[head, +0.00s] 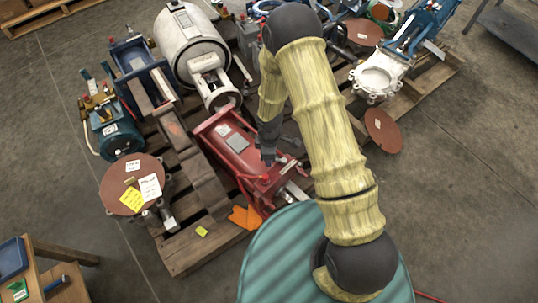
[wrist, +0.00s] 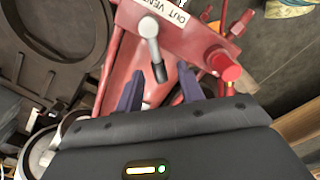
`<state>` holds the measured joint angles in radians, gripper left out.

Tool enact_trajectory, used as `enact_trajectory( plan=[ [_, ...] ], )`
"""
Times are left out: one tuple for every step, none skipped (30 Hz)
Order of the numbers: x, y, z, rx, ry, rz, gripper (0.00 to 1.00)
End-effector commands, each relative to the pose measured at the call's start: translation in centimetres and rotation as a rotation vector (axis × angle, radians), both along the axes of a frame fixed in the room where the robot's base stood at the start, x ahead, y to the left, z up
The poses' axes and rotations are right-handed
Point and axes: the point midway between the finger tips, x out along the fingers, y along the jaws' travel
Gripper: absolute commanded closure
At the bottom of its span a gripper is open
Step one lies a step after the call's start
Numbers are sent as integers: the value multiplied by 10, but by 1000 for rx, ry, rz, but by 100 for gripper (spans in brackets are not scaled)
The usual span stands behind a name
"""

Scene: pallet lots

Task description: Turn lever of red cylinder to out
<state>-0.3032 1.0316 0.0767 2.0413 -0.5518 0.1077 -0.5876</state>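The red cylinder (head: 222,128) lies on a wooden pallet at the centre of the head view. Its red end block (wrist: 190,35) fills the upper middle of the wrist view. A white label strip (wrist: 172,10) there reads "OUT" and "VENT", partly cut off at the top edge. The lever (wrist: 149,28) has a pale metal hub and arm with a black tip pointing down towards my gripper. My gripper (wrist: 160,72) is open, with one dark finger on each side of the lever's black tip. I cannot tell whether either finger touches it. In the head view my gripper (head: 267,156) is over the cylinder's near end.
A red knob (wrist: 231,73) sticks out right of the fingers. A white tank (head: 190,45), a blue pump (head: 118,138) and a brown disc (head: 118,190) with tags crowd the pallet (head: 190,255). Bare floor lies at right.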

Motion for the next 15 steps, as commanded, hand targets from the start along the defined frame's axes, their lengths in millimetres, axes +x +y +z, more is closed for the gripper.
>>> enact_trajectory(
  plan=[
    [1,0,9,2,-3,0,62],
    [1,1,14,3,-3,0,62],
    [1,1,21,3,-3,0,62],
    [1,0,26,2,-3,0,62],
    [1,0,33,2,-3,-1,62],
    [2,0,41,2,-3,-2,62],
    [2,0,47,2,-3,-2,62],
    [2,0,53,3,-3,-1,62],
    [2,0,61,2,-3,0,62],
    [3,0,67,3,-3,0,62],
    [3,0,73,3,-4,0,62],
    [3,0,81,2,-3,0,62],
    [3,0,87,2,-3,0,62],
    [3,0,93,3,-4,0,62],
    [3,0,101,2,-3,0,62]
  ],
)
